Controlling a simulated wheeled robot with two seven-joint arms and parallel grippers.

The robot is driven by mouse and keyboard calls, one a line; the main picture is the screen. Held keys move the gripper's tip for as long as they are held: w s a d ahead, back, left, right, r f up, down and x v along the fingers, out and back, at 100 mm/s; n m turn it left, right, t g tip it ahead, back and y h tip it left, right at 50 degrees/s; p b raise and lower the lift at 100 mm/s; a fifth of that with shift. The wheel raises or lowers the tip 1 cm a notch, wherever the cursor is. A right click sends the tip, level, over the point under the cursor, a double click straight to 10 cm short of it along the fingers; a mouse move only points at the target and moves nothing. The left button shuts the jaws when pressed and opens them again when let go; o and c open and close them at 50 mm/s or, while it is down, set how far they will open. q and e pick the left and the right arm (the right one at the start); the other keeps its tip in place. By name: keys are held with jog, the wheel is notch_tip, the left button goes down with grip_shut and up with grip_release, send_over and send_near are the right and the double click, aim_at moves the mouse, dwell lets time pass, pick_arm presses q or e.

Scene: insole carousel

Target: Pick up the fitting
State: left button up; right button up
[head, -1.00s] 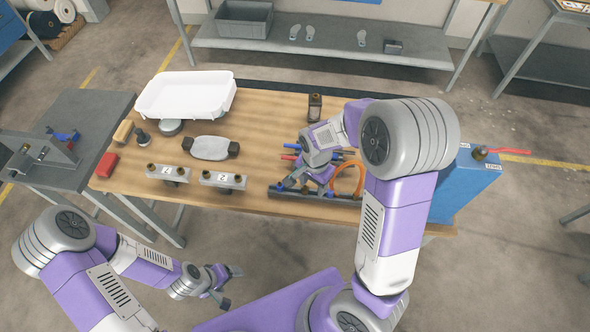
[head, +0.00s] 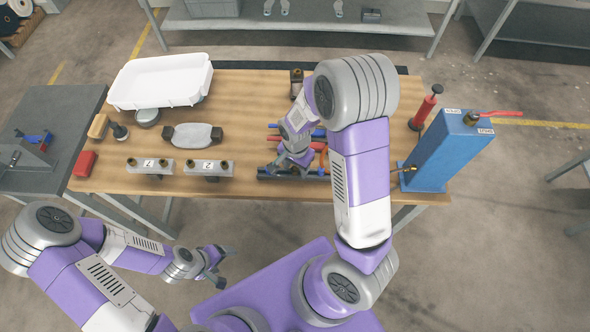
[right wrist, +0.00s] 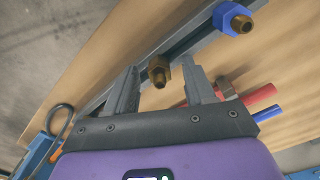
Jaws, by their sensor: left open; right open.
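A brass fitting (right wrist: 159,72) with a hex collar shows in the right wrist view, between the two fingers of my right gripper (right wrist: 155,85). The fingers are open, one on each side of it, and I see gaps beside it. A second fitting, a blue one with a brass end (right wrist: 235,19), sits along the dark rail (right wrist: 185,45), beyond the right finger. In the head view my right gripper (head: 283,165) is low over the rail at the table's front; my wrist hides most of the fittings there. My left gripper (head: 222,264) is open and empty, in front of the table.
Two numbered metal blocks (head: 208,168) with brass ports stand left of the rail. A white tub (head: 160,80), a grey padded piece (head: 192,136) and a red block (head: 83,163) lie further left. A blue tank (head: 438,150) and a red pump (head: 425,107) stand at the right.

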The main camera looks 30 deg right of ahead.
jog(key=shift+c, duration=0.3)
grip_shut()
notch_tip(320, 180, up, 10)
jog(key=shift+r+p, duration=0.1)
jog(key=shift+p, duration=1.05)
jog(key=shift+w, duration=0.1)
